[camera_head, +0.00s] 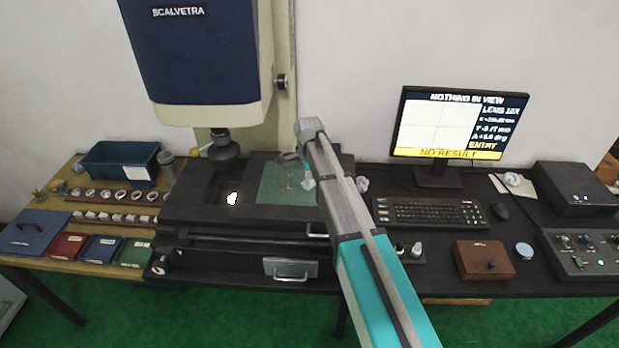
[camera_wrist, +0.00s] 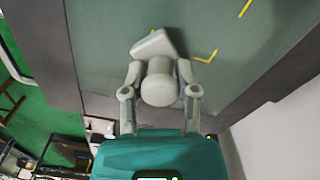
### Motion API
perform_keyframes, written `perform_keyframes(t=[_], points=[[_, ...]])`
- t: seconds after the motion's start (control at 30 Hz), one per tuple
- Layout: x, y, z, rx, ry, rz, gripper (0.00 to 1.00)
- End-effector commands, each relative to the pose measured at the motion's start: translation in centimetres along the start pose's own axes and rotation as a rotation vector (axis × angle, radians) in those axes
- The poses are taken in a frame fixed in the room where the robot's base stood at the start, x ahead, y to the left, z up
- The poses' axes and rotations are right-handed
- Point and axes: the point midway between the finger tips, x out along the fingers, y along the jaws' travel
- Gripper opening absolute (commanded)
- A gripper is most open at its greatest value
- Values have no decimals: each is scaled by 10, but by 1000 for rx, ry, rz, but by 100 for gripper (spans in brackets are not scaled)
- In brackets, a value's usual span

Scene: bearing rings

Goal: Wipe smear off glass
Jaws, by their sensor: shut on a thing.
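The glass (camera_head: 275,190) is a green-grey pane set in the dark stage of the measuring machine, with yellow corner marks; it fills the upper middle of the wrist view (camera_wrist: 100,35). My gripper (camera_head: 300,168) is over its right part, reaching in from the right. In the wrist view its fingers (camera_wrist: 157,62) are shut on a small pale wiping pad (camera_wrist: 152,43) with a bluish edge, which also shows in the head view (camera_head: 308,184). I cannot tell whether the pad touches the glass. I make out no clear smear.
The machine's blue head (camera_head: 200,50) and dark lens (camera_head: 223,148) hang left of my gripper. Trays of rings (camera_head: 112,194), a blue bin (camera_head: 115,163) and coloured boxes stand left. A monitor (camera_head: 455,125), keyboard (camera_head: 430,212) and brown box (camera_head: 484,259) are right.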

Motion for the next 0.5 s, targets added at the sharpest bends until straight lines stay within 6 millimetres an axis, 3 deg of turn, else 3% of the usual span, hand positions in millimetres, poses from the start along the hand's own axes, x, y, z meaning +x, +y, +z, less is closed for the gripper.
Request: perform_keyframes(t=[0.5], points=[[2, -10, -3, 0, 0, 0, 1]])
